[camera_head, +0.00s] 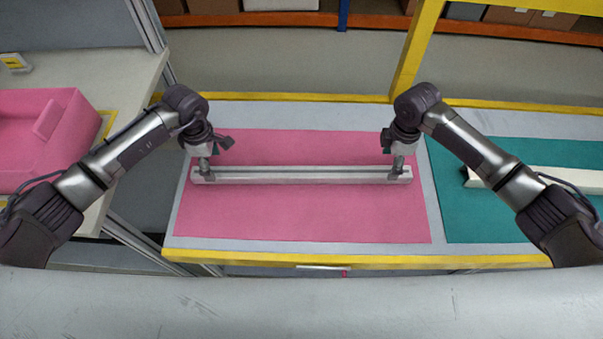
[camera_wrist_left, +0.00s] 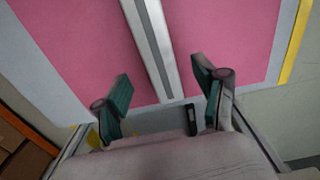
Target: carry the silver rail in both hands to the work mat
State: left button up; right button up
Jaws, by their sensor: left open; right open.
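The silver rail (camera_head: 300,176) lies flat across the pink mat (camera_head: 300,220) on the bench, running left to right. My left gripper (camera_head: 205,168) is at the rail's left end and my right gripper (camera_head: 397,168) is near its right end, both pointing down. In the left wrist view the rail (camera_wrist_left: 150,40) runs up between the two spread fingers of my left gripper (camera_wrist_left: 165,95), with space on both sides. Both grippers are open. The right gripper's fingertips are small here, and whether they touch the rail cannot be told.
A teal mat (camera_head: 490,225) with a pale bar (camera_head: 570,179) lies to the right. A pink bin (camera_head: 45,140) stands on a side table at the left. Yellow edging (camera_head: 400,261) borders the bench, and a yellow post (camera_head: 415,50) rises behind it. The pink mat's front is clear.

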aim_at(216, 171)
pick_arm(q)
jog(key=shift+f, duration=2.75)
pick_arm(e)
jog(key=shift+f, duration=2.75)
pick_arm(q)
jog(key=shift+c, duration=0.2)
pick_arm(e)
jog(key=shift+c, duration=0.2)
pick_arm(q)
grip_shut()
pick_arm(e)
grip_shut()
pick_arm(q)
jog(key=shift+r, duration=0.1)
pick_arm(e)
jog(key=shift+w+r, duration=0.1)
